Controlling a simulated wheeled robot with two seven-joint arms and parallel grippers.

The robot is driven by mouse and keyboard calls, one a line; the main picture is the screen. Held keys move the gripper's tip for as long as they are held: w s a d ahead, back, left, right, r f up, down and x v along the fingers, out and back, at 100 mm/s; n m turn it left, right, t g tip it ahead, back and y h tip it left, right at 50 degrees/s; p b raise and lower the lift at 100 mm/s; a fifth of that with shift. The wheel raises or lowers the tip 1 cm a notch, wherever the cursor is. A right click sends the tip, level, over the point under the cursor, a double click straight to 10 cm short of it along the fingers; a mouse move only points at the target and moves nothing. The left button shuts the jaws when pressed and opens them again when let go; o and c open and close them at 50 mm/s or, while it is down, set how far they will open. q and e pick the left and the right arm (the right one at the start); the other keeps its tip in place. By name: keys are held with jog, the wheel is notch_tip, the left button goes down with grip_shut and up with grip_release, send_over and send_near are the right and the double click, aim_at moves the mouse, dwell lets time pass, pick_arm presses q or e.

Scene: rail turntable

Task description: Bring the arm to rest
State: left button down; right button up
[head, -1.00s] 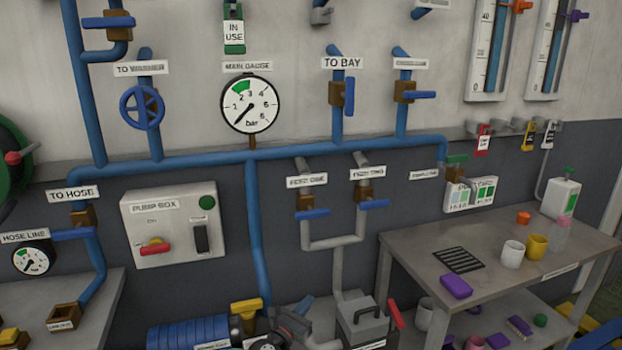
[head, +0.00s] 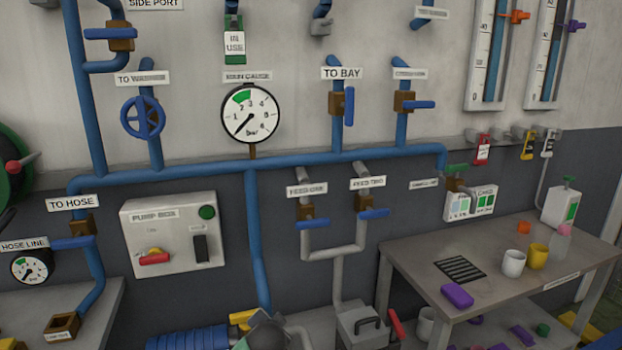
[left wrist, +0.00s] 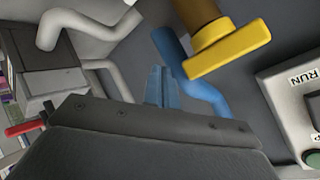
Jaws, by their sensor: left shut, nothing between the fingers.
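My left gripper (left wrist: 161,87) shows in the left wrist view as two narrow, blue-grey fingers close together beyond its dark, wide body. It is shut with nothing between the fingers. A blue pipe (left wrist: 197,88) passes just right of the fingers. A yellow valve handle (left wrist: 228,48) on a brown body is to the upper right; I see no contact with it. In the head view a dark rounded part, likely of my left arm (head: 265,332), shows at the bottom edge, and the fingers cannot be made out there. My right gripper is in neither view.
A grey box (left wrist: 48,70) with a red handle stands left in the wrist view, and a pale box marked RUN (left wrist: 296,95) stands right. The pump box (head: 172,232) and blue wall pipes (head: 200,171) are behind. A workbench (head: 420,262) with cups stands right.

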pick_arm(q)
jog(key=s+a+f+n+g+h, duration=0.1)
jog(key=s+a+f+n+g, duration=0.2)
jog(key=s+f, duration=0.95)
jog(key=s+a+f+n+g+h, duration=0.1)
jog(key=s+a+f+n+g, duration=0.25)
jog(key=s+f, duration=0.85)
jog(key=s+f+g, duration=0.1)
jog(key=s+f, duration=0.3)
jog(key=s, duration=0.6)
jog(key=s+d+f+g, duration=0.1)
jog(key=s+f, duration=0.3)
jog(key=s, duration=0.5)
jog(key=shift+s+d+g, duration=0.2)
jog(key=shift+s+g, duration=0.15)
jog(key=shift+g, duration=0.4)
